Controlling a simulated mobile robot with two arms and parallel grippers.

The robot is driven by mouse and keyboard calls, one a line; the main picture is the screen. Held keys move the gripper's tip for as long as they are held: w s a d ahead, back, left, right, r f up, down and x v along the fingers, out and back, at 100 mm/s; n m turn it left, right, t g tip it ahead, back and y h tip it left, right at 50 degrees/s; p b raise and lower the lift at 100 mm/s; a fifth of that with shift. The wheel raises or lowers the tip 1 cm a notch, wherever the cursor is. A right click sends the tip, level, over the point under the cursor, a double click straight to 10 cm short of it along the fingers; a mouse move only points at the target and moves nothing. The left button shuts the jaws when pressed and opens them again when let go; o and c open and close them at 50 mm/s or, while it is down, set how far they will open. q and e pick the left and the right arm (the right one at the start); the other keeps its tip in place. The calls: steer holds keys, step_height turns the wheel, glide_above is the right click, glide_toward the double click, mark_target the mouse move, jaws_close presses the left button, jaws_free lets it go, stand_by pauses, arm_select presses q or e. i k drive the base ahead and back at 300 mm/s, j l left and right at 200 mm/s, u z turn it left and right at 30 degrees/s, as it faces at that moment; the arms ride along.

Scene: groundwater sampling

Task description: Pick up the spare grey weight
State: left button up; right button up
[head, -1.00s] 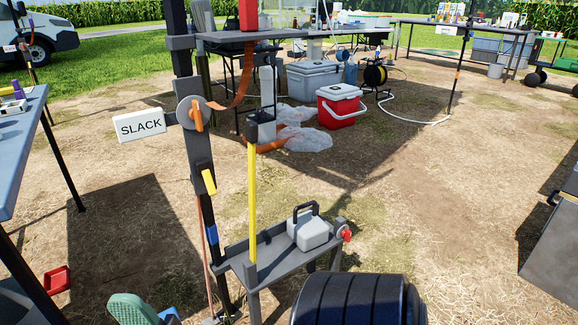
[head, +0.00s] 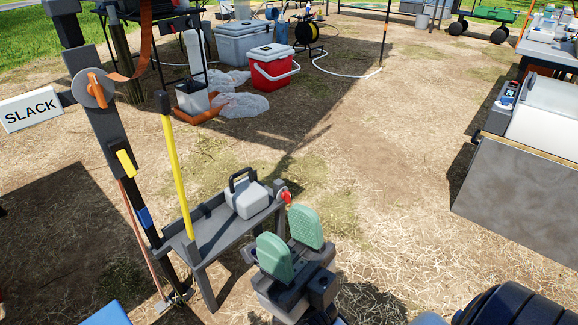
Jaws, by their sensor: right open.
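The spare grey weight (head: 246,202), a pale grey block with a dark carry handle on top, sits upright on a narrow grey shelf (head: 222,240). My right gripper (head: 290,243) has two green-padded fingers. It is open, with the fingers apart and nothing seen between them. It shows below and right of the weight in the picture, near the shelf's right end, and is not touching the weight. My left gripper is not in view.
A dark post with an orange lever (head: 97,88) and a SLACK sign (head: 31,109) stands left of the shelf. A yellow bar (head: 176,180) rises at the shelf's left end. A red knob (head: 286,197) is at its right end. Open dry ground lies to the right.

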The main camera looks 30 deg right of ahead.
mark_target(246, 197)
steer(key=z, duration=0.7)
steer(key=i+u, duration=0.35)
steer(key=i+l+u, duration=0.1)
steer(key=u, duration=0.25)
steer(key=i+l+u, duration=0.35)
steer(key=j, duration=0.1)
